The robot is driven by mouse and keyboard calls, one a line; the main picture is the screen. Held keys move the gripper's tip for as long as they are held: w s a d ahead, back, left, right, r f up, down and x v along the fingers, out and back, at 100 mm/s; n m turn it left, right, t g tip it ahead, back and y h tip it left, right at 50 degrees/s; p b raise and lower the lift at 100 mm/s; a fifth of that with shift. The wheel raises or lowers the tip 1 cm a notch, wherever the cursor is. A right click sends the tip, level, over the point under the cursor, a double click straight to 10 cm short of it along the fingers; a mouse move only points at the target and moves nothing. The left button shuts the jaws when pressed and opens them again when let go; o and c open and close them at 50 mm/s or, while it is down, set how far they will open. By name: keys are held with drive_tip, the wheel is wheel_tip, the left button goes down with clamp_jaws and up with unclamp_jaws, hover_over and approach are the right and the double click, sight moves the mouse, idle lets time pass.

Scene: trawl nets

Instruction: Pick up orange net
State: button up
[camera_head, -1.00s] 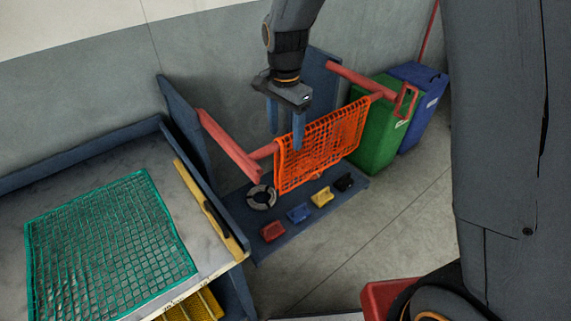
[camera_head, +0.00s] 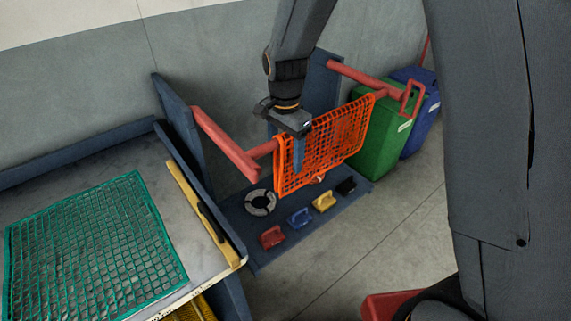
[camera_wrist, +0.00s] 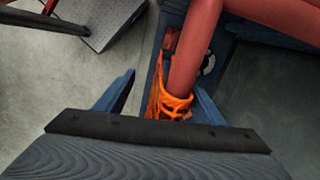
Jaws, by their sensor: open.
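An orange net (camera_head: 340,138) hangs draped over a red bar in the head view. In the wrist view the orange net (camera_wrist: 175,105) wraps around the red bar (camera_wrist: 195,50), between my two fingers. My gripper (camera_head: 286,160) is open, with one finger in front of the net in the head view. The other finger is mostly hidden behind the net or bar. In the wrist view my gripper (camera_wrist: 163,85) straddles the net and bar, with a gap on the left side. I cannot tell whether a finger touches the net.
A green net (camera_head: 95,245) lies on the table (camera_head: 165,205) at left. A green bin (camera_head: 385,140) and a blue bin (camera_head: 422,115) stand at the right.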

drive_tip(key=shift+f, duration=0.1)
wheel_tip(320, 180, down, 3)
drive_tip(key=shift+r+b, duration=0.1)
drive_tip(key=shift+b, duration=0.55)
idle(0.4)
drive_tip(key=c, duration=1.2)
wheel_tip(320, 180, up, 12)
drive_tip(key=p, duration=0.9)
drive_tip(key=shift+r, duration=0.15)
clamp_jaws()
